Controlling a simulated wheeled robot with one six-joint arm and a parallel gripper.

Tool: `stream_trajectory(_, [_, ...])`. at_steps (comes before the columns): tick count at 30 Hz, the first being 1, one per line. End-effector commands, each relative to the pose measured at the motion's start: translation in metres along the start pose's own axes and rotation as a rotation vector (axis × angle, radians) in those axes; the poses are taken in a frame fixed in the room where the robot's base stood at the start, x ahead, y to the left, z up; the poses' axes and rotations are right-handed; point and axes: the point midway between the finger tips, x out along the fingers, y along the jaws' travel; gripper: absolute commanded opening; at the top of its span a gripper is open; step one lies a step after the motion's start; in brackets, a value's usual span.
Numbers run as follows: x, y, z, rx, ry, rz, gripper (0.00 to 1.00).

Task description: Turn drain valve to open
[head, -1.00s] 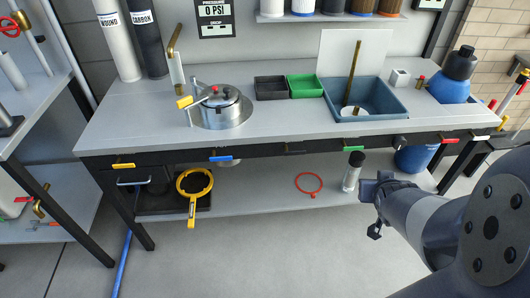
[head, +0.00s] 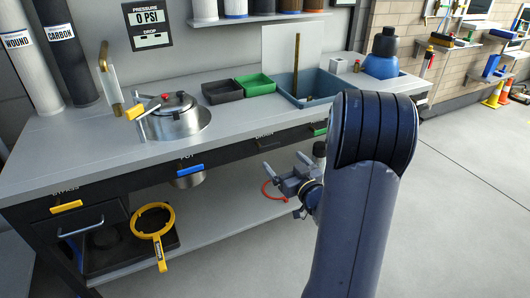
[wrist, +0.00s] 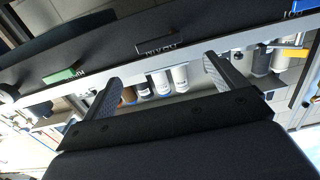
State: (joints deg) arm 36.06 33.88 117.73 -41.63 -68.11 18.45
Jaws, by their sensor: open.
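The drain valve is a dark handle (head: 268,146) on the bench's black front rail, under a label reading DRAIN. It lies lengthwise along the rail. In the wrist view the dark handle (wrist: 157,40) shows beside the upside-down DRAIN label, beyond and roughly between my fingertips. My gripper (head: 273,177) is open and empty, below and in front of the rail, apart from the handle. Both fingers of my gripper (wrist: 160,70) show spread in the wrist view. My arm hides part of the bench's right side in the head view.
Along the rail are a yellow handle (head: 66,207), a blue handle (head: 190,169) and a green handle (head: 319,129). A yellow strap wrench (head: 152,221) and a red ring (head: 268,196) are on the lower shelf. A steel pot (head: 175,121) stands on the bench.

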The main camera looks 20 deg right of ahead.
Motion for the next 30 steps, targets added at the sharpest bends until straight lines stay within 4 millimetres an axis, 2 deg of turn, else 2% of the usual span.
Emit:
stream_trajectory(6, [0.044, -0.002, 0.001, -0.002, 0.001, -0.003, 0.92])
stream_trajectory(13, [0.078, -0.001, 0.001, -0.001, -0.001, -0.001, 0.92])
stream_trajectory(18, [0.088, -0.001, 0.000, -0.001, -0.001, 0.000, 0.92])
stream_trajectory(26, [0.089, -0.001, 0.000, 0.000, -0.002, 0.001, 0.92])
stream_trajectory(30, [0.089, -0.001, 0.000, 0.000, -0.002, 0.001, 0.81])
